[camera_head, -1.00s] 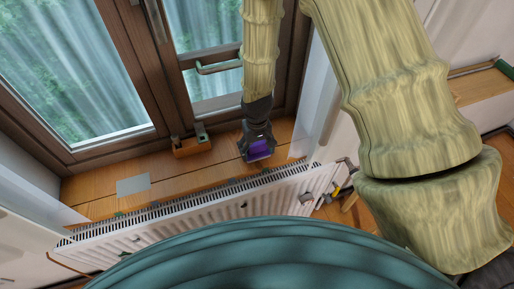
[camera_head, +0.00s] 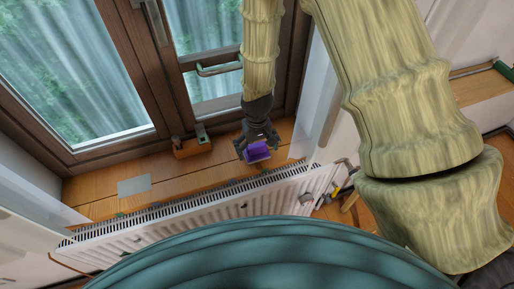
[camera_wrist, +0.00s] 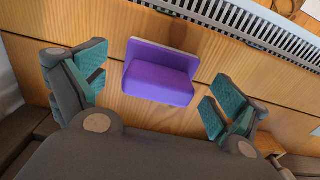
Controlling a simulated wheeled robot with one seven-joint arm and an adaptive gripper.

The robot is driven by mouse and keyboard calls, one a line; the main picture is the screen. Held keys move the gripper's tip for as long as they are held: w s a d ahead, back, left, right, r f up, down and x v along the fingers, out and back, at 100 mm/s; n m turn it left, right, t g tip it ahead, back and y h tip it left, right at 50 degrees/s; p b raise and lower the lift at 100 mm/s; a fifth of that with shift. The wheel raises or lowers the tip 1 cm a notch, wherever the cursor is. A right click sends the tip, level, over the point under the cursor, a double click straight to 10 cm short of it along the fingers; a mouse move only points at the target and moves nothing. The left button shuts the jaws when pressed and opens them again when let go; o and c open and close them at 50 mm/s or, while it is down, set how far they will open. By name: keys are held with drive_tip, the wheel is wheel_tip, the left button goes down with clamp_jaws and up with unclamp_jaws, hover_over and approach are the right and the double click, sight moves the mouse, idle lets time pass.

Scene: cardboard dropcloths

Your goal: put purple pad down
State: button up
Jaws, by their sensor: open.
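The purple pad (camera_wrist: 158,77) rests on the wooden windowsill (camera_wrist: 110,30), with a paler strip along its far edge in the wrist view. In the head view the purple pad (camera_head: 257,150) shows at the end of my arm, near the sill's front edge. My gripper (camera_wrist: 150,95) is open, its teal-padded fingers on either side of the pad with clear gaps to it. In the head view my gripper (camera_head: 258,148) is just over the pad and partly covers it.
A white radiator (camera_head: 200,210) runs along the sill's front edge. A grey flat sheet (camera_head: 134,186) lies on the sill to the left. An orange-brown block (camera_head: 192,147) stands by the window frame. The sill between sheet and pad is clear.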

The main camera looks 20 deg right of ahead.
sight(257, 146)
wheel_tip(257, 146, up, 11)
drive_tip(key=p, duration=0.7)
drive_tip(key=shift+p, duration=0.3)
drive_tip(key=shift+f, duration=0.2)
wheel_tip(257, 146, down, 12)
drive_tip(key=b, duration=0.9)
